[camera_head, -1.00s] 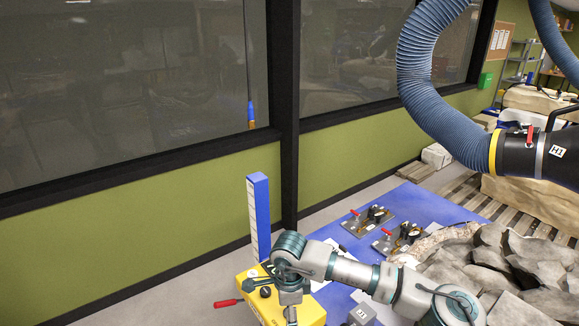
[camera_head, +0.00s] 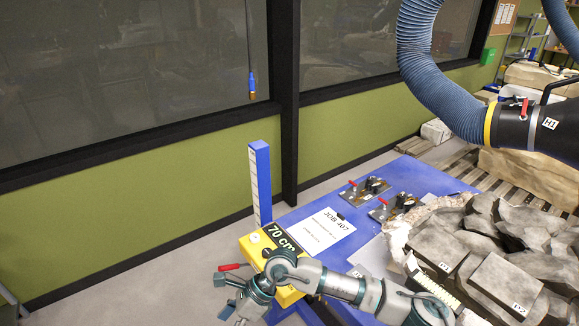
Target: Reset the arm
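One arm of mine comes in from the lower right of the head view and reaches left across the front of the blue table. Its gripper, my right gripper (camera_head: 224,294), hangs at the lower left, just beyond the front left corner of a yellow box marked 70 cm. Its two fingers stand apart with nothing visible between them. My arm covers part of the yellow box (camera_head: 256,250). My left gripper is not in view.
A blue post (camera_head: 262,185) with a white scale stands by the yellow box, and a red handle (camera_head: 230,267) juts out left. A JOB 407 sheet (camera_head: 322,230), two clamps (camera_head: 364,191) and grey rocks (camera_head: 510,270) lie on the blue table (camera_head: 425,180). A blue hose (camera_head: 440,75) hangs above.

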